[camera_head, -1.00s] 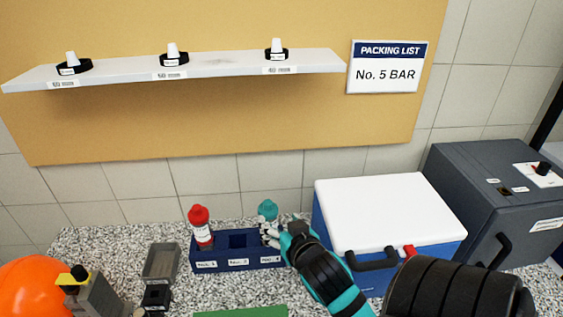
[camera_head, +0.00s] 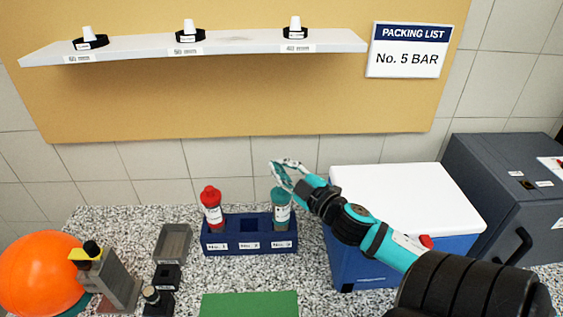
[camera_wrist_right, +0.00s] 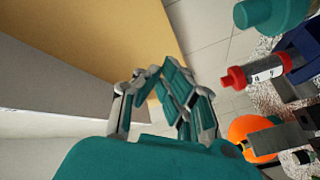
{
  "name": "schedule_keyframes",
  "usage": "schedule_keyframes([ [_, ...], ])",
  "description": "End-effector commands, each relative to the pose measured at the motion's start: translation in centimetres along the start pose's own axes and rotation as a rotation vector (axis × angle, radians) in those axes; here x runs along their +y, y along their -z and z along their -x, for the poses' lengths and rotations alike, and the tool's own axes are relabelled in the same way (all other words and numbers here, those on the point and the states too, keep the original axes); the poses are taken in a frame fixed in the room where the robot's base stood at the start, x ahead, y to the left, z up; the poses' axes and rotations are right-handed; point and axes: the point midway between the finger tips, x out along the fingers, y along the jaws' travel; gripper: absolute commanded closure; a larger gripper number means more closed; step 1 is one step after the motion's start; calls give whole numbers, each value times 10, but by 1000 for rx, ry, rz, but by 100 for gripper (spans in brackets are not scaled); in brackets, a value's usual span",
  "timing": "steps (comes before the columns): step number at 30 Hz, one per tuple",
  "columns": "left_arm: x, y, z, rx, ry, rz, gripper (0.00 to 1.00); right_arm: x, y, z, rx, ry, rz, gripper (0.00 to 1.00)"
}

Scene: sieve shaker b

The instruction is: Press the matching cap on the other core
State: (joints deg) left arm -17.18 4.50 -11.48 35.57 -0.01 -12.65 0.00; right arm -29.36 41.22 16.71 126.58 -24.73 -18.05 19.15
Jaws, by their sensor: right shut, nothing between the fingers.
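A dark blue rack (camera_head: 222,249) with numbered labels stands on the speckled counter. In its left slot stands a slightly tilted bottle-like core with a red cap (camera_head: 210,195) and a white label. In its right slot stands a similar core with a teal cap (camera_head: 281,194). The middle slot looks empty. My right gripper (camera_head: 285,167) is shut and empty, above and apart from the teal cap. In the wrist view its fingertips (camera_wrist_right: 150,73) meet with nothing between them; the teal cap (camera_wrist_right: 265,12) and red cap (camera_wrist_right: 234,78) show at the right. My left gripper is out of view.
A shelf (camera_head: 340,42) holds three black pieces with white knobs. A packing list sign (camera_head: 413,52) reads "No. 5 BAR". A blue cooler (camera_head: 400,187) with white lid stands right of the rack. An orange ball (camera_head: 40,275), small grey devices and a green mat (camera_head: 250,305) are in front.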

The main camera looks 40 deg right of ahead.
Motion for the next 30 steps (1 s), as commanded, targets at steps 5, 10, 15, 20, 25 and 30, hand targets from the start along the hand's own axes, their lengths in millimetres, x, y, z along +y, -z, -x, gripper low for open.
schedule_keyframes([
  [5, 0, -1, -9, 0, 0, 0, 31, -7, 11, -19, 187, 132, 316, 100],
  [10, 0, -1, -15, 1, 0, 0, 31, -21, 18, -28, 362, 283, 596, 100],
  [15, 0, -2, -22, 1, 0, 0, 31, -36, 17, -32, 531, 458, 865, 100],
  [20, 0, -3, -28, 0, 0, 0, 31, -48, 9, -32, 682, 648, 1103, 100],
  [25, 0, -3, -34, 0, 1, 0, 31, -50, -5, -30, 826, 872, 1338, 100],
  [30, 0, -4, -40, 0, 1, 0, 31, -42, -18, -28, 941, 1105, 1538, 100],
])
